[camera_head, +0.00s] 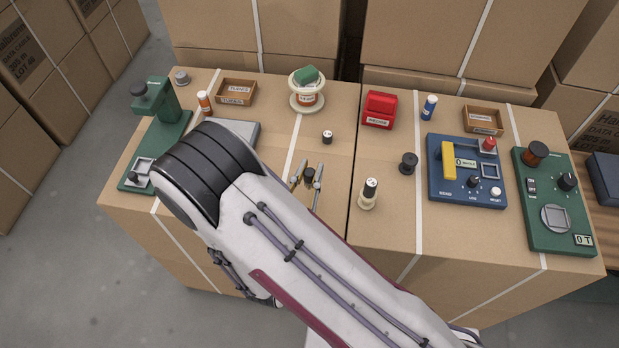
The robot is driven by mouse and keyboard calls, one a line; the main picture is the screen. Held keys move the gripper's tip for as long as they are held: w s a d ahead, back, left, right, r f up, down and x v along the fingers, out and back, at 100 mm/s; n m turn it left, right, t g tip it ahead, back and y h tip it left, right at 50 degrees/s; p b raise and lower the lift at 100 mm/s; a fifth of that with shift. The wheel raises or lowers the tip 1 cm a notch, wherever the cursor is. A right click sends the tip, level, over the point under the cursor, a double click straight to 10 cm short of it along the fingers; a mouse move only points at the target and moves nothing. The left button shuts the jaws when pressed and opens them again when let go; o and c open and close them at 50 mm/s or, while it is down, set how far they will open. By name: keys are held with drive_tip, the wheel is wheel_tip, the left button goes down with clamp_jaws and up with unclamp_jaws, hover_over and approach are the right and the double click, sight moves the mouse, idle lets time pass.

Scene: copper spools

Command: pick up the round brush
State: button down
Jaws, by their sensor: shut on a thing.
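My gripper (308,179) is over the left carton top, near its middle front, with one finger on each side of a small dark upright thing. This looks like the round brush (309,175): its top is dark and round, and its lower part is hard to make out. The jaws are shut on it. I cannot tell whether it touches the carton or is lifted. My arm covers the area to the left and in front of it.
A small black-and-white cylinder (327,137) stands behind my gripper. A cream piece with a black-and-white top (368,193) stands to the right, near a black spool (409,162). A blue panel (466,194) is further right.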

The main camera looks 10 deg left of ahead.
sight(310, 172)
drive_tip(key=shift+r, duration=2.65)
